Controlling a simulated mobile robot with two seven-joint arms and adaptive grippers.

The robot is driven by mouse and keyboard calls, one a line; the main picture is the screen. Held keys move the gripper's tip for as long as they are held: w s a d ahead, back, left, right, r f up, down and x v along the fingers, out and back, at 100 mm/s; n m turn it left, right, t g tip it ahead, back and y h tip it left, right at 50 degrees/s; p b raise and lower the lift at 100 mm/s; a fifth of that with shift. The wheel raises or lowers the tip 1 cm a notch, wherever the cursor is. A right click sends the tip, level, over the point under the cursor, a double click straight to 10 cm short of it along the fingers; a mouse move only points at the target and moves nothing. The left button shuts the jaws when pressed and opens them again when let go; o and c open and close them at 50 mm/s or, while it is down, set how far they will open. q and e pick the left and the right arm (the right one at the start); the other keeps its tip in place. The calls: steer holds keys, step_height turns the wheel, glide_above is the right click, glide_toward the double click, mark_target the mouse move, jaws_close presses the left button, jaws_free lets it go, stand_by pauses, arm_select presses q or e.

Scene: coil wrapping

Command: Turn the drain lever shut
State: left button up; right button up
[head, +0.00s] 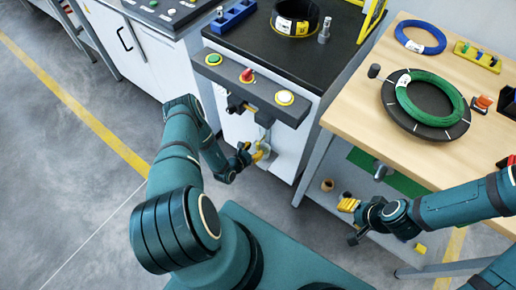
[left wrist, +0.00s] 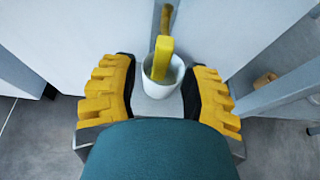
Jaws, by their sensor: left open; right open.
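The drain lever (left wrist: 163,55) is a yellow handle in the left wrist view, in front of a metal pipe (left wrist: 165,18). Its lower end overlaps the mouth of a white cup (left wrist: 158,87); I cannot tell whether it reaches inside. My left gripper (left wrist: 160,98) is open, with yellow ribbed fingers left and right of the cup and lever, holding nothing. In the head view the left gripper (head: 260,155) is low at the cabinet front, below the button bar, and mostly hides the lever. My right gripper (head: 349,205) is open and empty beside the wooden table's lower shelf.
A wooden table (head: 440,165) at right holds a green coil (head: 430,120) and a blue coil (head: 420,48). A grey leg (left wrist: 275,98) stands right of the left gripper.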

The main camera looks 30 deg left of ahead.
mark_target(257, 148)
arm_select(q)
steer(key=shift+b+x, duration=0.35)
steer(key=shift+x, duration=1.25)
jaws_close()
